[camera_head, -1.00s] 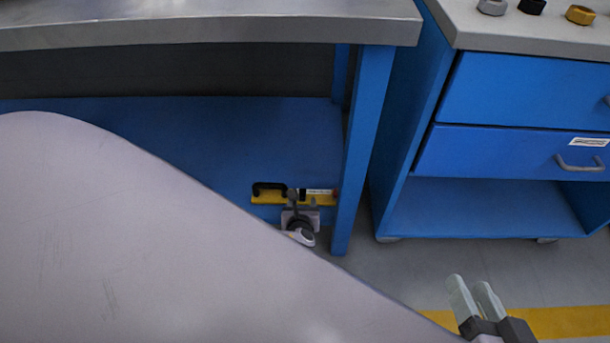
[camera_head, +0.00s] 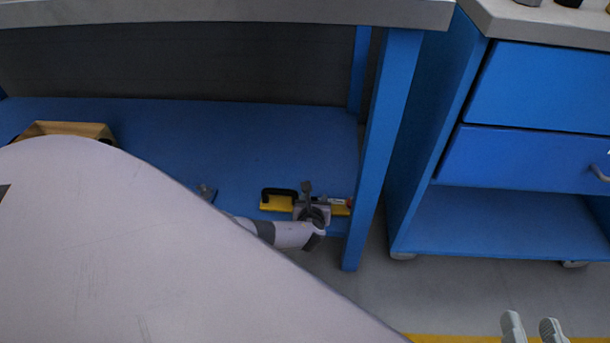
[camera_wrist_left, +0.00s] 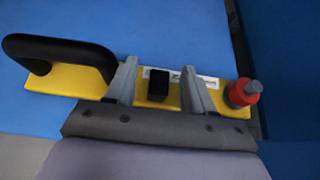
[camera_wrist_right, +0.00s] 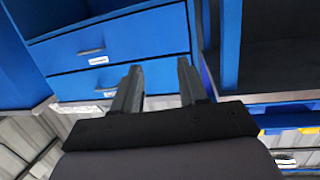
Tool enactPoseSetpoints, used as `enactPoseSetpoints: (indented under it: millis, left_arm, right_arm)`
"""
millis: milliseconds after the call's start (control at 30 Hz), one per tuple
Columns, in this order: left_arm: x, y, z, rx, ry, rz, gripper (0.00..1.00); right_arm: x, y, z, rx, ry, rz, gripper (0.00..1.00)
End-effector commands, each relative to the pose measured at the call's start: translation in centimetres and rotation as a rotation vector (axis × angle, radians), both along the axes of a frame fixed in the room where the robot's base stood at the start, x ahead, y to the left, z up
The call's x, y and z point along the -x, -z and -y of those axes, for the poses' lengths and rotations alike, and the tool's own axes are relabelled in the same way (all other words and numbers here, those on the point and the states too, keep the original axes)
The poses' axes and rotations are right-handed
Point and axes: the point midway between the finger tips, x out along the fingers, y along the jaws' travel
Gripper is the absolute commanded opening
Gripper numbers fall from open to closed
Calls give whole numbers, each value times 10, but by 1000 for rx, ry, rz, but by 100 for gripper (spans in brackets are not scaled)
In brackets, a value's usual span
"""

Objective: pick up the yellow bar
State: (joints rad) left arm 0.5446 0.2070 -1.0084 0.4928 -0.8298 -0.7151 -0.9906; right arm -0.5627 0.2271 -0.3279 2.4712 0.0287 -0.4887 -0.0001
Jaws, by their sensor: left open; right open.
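The yellow bar (camera_head: 275,203) lies on the blue lower shelf of the bench, near its front right corner. It has a black handle at its left end, a white label, a black block in the middle and a red knob at its right end, clear in the left wrist view (camera_wrist_left: 60,80). My left gripper (camera_head: 308,190) is at the bar and hides its middle. In the left wrist view its open fingers (camera_wrist_left: 158,70) overlap the bar on either side of the black block; contact is unclear. My right gripper (camera_head: 531,322) is open and empty, above the floor at lower right.
A blue bench leg (camera_head: 380,150) stands just right of the bar. The grey bench top (camera_head: 220,14) overhangs the shelf. A blue drawer cabinet (camera_head: 530,95) is further right. A brown box (camera_head: 75,129) sits at the shelf's left.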

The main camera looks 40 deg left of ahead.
Motion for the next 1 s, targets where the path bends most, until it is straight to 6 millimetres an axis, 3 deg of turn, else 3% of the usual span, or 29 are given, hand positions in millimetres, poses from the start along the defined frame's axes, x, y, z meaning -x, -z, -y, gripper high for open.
enactPoseSetpoints:
  millis: [167,200,333,367,767,1000]
  left_arm:
    - [0,0,0,1,0,-1,53]
    - [0,0,0,1,0,-1,47]
    - [0,0,0,1,0,-1,4]
    - [0,0,0,1,0,-1,0]
    - [-1,-4,0,-1,0,2,0]
    - [-1,-18,0,-2,-1,2,0]
  right_arm:
    - [0,-1,0,1,0,1,43]
    - [0,-1,0,1,0,1,43]
    - [0,-1,0,0,0,0,43]
    - [0,-1,0,0,0,0,43]
    - [0,-3,0,-3,-1,-1,43]
    - [0,-3,-5,-31,-15,-54,43]
